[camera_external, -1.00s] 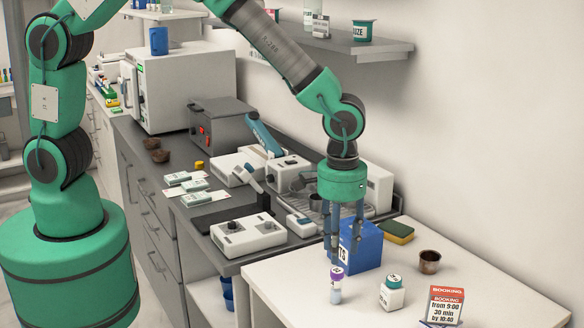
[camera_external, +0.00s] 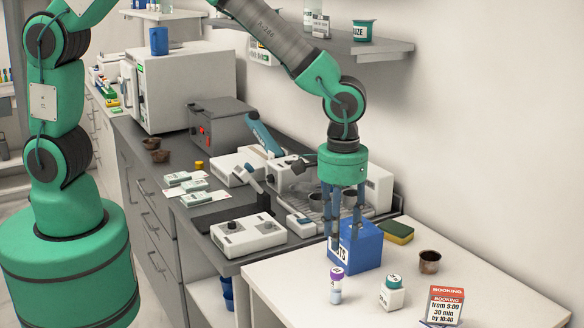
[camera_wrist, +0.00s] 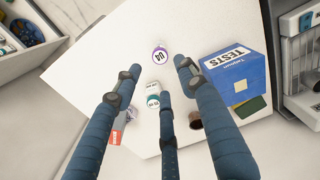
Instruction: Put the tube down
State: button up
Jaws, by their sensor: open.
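The tube (camera_external: 336,286) with a purple cap stands upright on the white table (camera_external: 440,270), near its front left part. In the wrist view the tube's cap (camera_wrist: 160,55) shows from above, marked 04, with bare table around it. My gripper (camera_external: 342,230) is open and empty. It hangs above the table, higher than the tube and apart from it, in front of the blue box in the external view. Its blue fingers (camera_wrist: 155,75) are spread in the wrist view, and nothing lies between them.
A blue TESTS box (camera_external: 362,246) stands behind the tube. A white bottle with a green cap (camera_external: 392,293), a brown cup (camera_external: 429,262), a red booking sign (camera_external: 443,304) and a sponge (camera_external: 398,233) are to the right. A shelf (camera_external: 345,47) hangs above.

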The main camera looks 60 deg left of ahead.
jog(key=s+a+r+t, duration=0.2)
jog(key=s+a+r, duration=0.1)
jog(key=a+r, duration=1.85)
jog(key=s+a+r+m+t, duration=0.1)
jog(key=s+a+r, duration=0.2)
jog(key=s+a, duration=0.6)
jog(key=s+a+r+m+t, duration=0.1)
jog(key=s+a+r+t, duration=0.1)
jog(key=s+a, duration=0.7)
jog(key=shift+s+a+r+t, duration=0.25)
jog(key=shift+s+r+t, duration=0.1)
jog(key=shift+r, duration=0.35)
jog(key=shift+f, duration=0.1)
notch_tip(320, 180, down, 7)
jog(key=b, duration=0.6)
jog(key=shift+r+b, duration=0.2)
jog(key=shift+b, duration=0.2)
